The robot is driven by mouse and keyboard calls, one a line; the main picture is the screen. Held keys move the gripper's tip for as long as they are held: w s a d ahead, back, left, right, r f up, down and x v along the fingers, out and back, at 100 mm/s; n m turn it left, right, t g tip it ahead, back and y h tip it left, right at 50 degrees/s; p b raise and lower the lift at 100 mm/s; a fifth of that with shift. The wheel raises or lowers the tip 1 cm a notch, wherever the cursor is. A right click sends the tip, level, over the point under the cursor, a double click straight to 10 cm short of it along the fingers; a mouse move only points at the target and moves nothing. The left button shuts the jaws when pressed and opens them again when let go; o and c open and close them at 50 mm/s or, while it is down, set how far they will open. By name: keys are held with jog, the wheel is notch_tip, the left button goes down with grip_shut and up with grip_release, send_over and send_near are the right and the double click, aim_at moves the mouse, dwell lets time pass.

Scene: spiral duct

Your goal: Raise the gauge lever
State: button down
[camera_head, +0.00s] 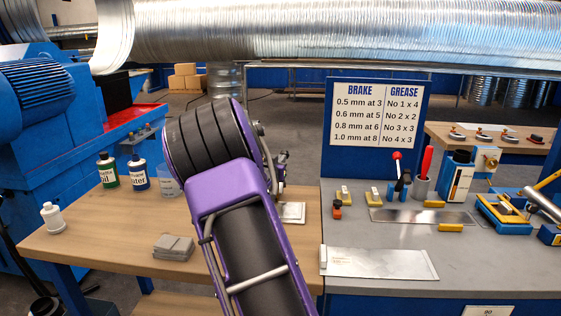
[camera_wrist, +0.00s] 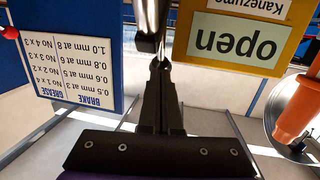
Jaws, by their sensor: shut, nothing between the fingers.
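My gripper (camera_wrist: 161,72) is shut and empty in the wrist view, which is upside down. A shiny metal bar (camera_wrist: 150,22) runs just beyond its fingertips; I cannot tell whether they touch, or whether this bar is the gauge lever. In the head view my purple arm covers the middle of the wooden bench and hides most of the gripper. A red-knobbed lever (camera_head: 397,157) stands upright on the grey bench, right of the arm. A red knob (camera_wrist: 10,32) shows at the left edge of the wrist view. No lever is clearly marked as the gauge's.
A yellow sign reading "open" (camera_wrist: 238,40) is close to the fingertips. An orange handle (camera_wrist: 296,112) is at the right. The brake and grease board (camera_head: 377,115) stands behind the grey bench (camera_head: 465,262). Bottles (camera_head: 108,170) and grey plates (camera_head: 174,246) are on the wooden bench (camera_head: 95,235).

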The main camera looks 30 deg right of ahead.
aim_at(282, 152)
jog(key=shift+w+d, duration=0.1)
dwell(0.3)
jog(key=shift+w+d+r+p, duration=0.2)
jog(key=shift+r+p, duration=0.2)
jog(key=shift+p, duration=0.75)
jog(key=shift+w+d+r+g+y+p, duration=0.1)
jog(key=shift+w+d+g+y+p, duration=0.25)
jog(key=shift+p, duration=0.9)
jog(key=shift+w+d+f, duration=0.25)
jog(key=shift+w+d, duration=0.15)
jog(key=shift+w, duration=0.25)
jog(key=shift+w+d+f, duration=0.2)
jog(key=shift+w+d, duration=0.2)
jog(key=shift+w, duration=0.2)
jog(key=shift+r, duration=0.1)
jog(key=shift+s+r, duration=0.1)
